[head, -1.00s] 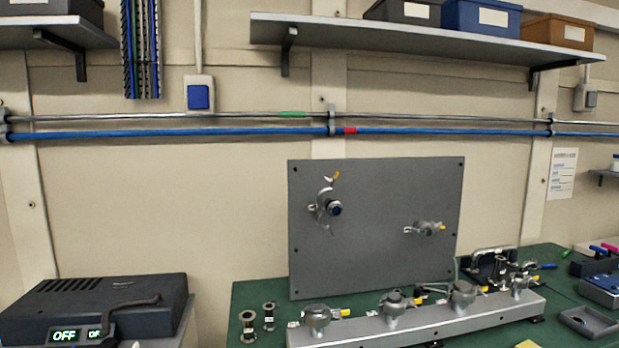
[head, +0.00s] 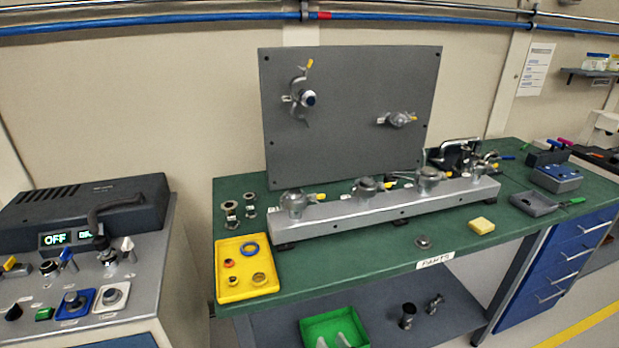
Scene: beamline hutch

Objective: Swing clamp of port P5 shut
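A grey upright panel (head: 350,150) on the green bench carries two ports. The upper-left port (head: 308,99) has a dark round centre, and its clamp (head: 298,84) stands spread open around it, with a yellow-tipped lever at the top. Several ports with yellow-tipped clamps sit along a silver manifold bar (head: 390,207) in front of the panel. Port labels are too small to read, so I cannot tell which is P5. My gripper is not in view.
The green bench (head: 370,259) holds a yellow tray (head: 233,291) of rings, two small metal fittings, a yellow block (head: 482,225) and a grey tray (head: 533,204). A control console (head: 75,275) stands at left. A lower shelf holds a green bin (head: 335,329).

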